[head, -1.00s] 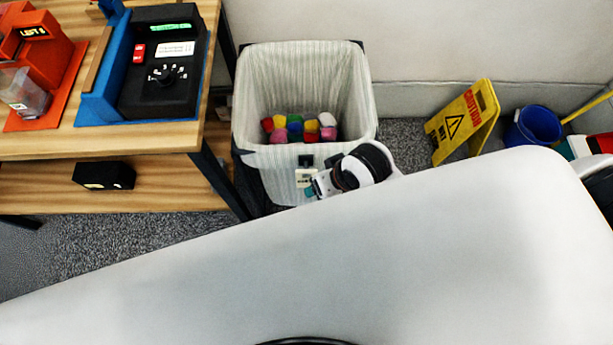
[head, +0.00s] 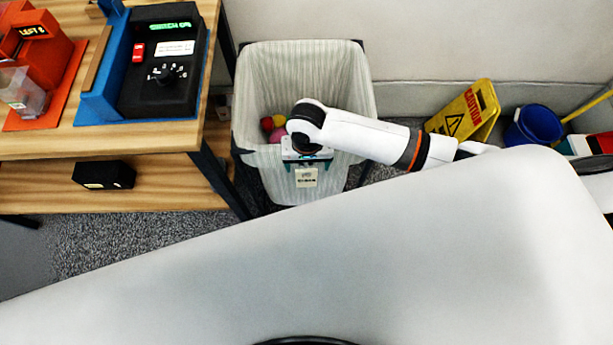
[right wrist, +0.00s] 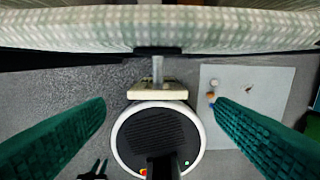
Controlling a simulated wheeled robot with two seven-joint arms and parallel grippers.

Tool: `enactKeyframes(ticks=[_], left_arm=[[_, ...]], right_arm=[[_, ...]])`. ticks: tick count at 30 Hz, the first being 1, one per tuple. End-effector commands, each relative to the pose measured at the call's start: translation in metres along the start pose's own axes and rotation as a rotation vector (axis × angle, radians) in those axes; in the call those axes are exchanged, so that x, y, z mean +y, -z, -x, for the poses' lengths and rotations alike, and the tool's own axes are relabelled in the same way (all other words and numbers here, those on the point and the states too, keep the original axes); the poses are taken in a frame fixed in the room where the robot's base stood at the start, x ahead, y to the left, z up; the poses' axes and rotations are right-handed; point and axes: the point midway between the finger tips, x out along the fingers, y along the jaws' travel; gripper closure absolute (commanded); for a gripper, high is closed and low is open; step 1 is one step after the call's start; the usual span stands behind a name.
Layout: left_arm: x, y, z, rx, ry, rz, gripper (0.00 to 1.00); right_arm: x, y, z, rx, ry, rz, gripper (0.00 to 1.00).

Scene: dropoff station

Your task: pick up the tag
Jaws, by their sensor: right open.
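The tag (head: 307,178) is a small cream card with dark print. It hangs on the outside front of the striped bin (head: 361,95), below the rim. My right gripper (head: 306,160) is over the bin's front rim, just above the tag. In the right wrist view the two green fingers of the right gripper (right wrist: 160,104) are wide apart and empty. The tag (right wrist: 158,91) shows there between and slightly beyond the fingertips, seen nearly from above, hanging from a short strip at the bin's rim (right wrist: 80,30). The left gripper is not in view.
Colored balls (head: 268,124) lie in the bin, partly hidden by my right arm. A wooden table (head: 80,140) with devices stands at left. A yellow caution sign (head: 465,112) and a blue bucket (head: 533,126) stand at right, behind my arm.

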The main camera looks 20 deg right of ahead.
Motion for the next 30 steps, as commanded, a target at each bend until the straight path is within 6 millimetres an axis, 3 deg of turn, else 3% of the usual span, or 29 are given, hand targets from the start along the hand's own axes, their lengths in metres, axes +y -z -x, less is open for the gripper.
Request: enactKeyframes(ticks=[4, 11, 21, 30], left_arm=[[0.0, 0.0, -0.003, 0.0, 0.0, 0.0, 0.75], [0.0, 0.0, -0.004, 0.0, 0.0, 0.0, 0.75], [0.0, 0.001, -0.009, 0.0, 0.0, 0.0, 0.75], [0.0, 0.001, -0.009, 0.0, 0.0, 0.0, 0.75]], right_arm=[[0.001, 0.0, -0.027, 0.001, 0.0, 0.001, 0.22], [0.001, -0.001, -0.044, 0.0, -0.002, 0.003, 0.22], [0.002, -0.005, -0.089, -0.001, -0.002, 0.003, 0.22], [0.002, -0.005, -0.092, -0.002, -0.003, 0.003, 0.23]])
